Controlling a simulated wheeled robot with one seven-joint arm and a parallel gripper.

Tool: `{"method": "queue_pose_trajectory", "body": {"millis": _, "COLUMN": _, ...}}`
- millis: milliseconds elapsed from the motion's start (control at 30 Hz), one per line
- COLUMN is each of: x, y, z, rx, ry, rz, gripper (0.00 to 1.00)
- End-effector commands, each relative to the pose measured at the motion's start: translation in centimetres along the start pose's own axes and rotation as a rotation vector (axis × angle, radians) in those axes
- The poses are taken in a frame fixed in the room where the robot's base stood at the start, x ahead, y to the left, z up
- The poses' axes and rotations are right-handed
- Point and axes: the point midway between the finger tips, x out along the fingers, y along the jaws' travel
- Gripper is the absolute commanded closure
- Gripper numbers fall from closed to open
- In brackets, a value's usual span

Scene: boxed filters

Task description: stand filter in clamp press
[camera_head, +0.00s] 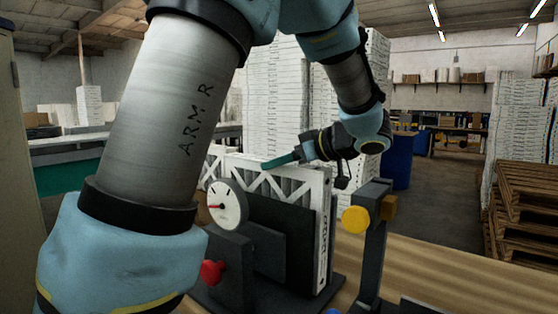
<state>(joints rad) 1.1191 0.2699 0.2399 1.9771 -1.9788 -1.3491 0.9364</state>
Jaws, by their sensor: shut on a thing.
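The filter (302,180) is a flat white-framed panel with a zigzag lattice over pale pleats. It stands upright in the clamp press, behind the press's dark plate. The clamp press (281,228) is dark grey, with a round white gauge with a red needle and a red knob. My gripper (270,164) is at the filter's top edge, reaching in from the right. One teal finger shows along that edge, and the gripper is shut on the filter. The other finger is hidden. The filter's lower part is mostly hidden by the plate, so its seating is unclear.
A dark post with a yellow knob (355,219) stands right of the press on the wooden table (440,270). Tall stacks of white boxes (276,95) rise behind. Pallets (525,205) and a blue barrel (402,160) stand farther back. The table's right side looks mostly clear.

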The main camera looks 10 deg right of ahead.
Motion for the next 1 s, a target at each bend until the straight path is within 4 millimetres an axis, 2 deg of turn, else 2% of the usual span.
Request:
{"method": "queue_pose_trajectory", "body": {"millis": 933, "x": 0.25, "y": 0.01, "z": 0.62, "rx": 0.001, "ry": 0.001, "rz": 0.000, "gripper": 1.00}}
{"method": "queue_pose_trajectory", "body": {"millis": 967, "x": 0.25, "y": 0.01, "z": 0.62, "rx": 0.001, "ry": 0.001, "rz": 0.000, "gripper": 0.43}}
{"method": "queue_pose_trajectory", "body": {"millis": 1000, "x": 0.25, "y": 0.01, "z": 0.62, "rx": 0.001, "ry": 0.001, "rz": 0.000, "gripper": 0.39}}
